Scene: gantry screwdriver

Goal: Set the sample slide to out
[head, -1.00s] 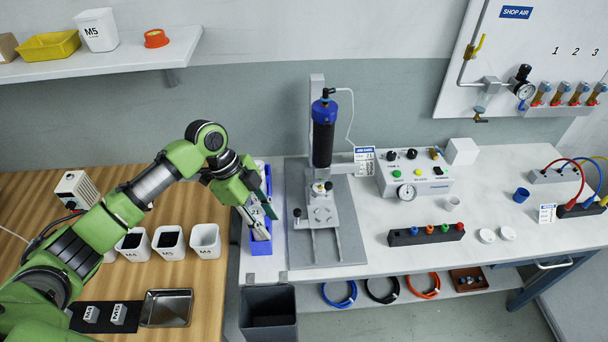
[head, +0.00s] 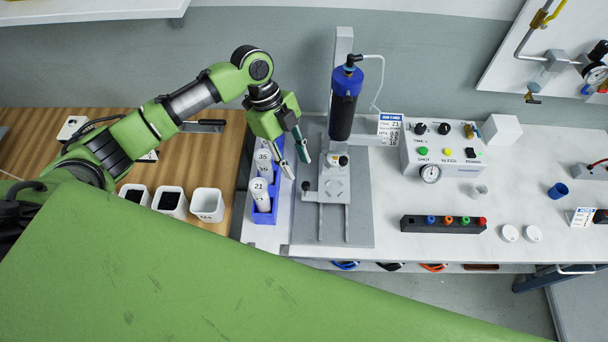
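The sample slide (head: 335,188) is a grey block on the fixture under an upright black and blue syringe barrel (head: 343,108). A dark knob (head: 306,186) stands at its left side, and two thin rails run from it toward the front. My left gripper (head: 295,164) points down just left of the slide, beside the knob. Its two fingers are apart with nothing visible between them. I cannot tell from this angle whether a fingertip touches the knob; a gap seems to show. My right gripper is not in view.
A blue rack (head: 264,216) with white tubes marked 35 and 21 stands close left of the gripper. A control box (head: 440,160) with buttons and a gauge stands right of the fixture. A large green arm link of mine covers the foreground.

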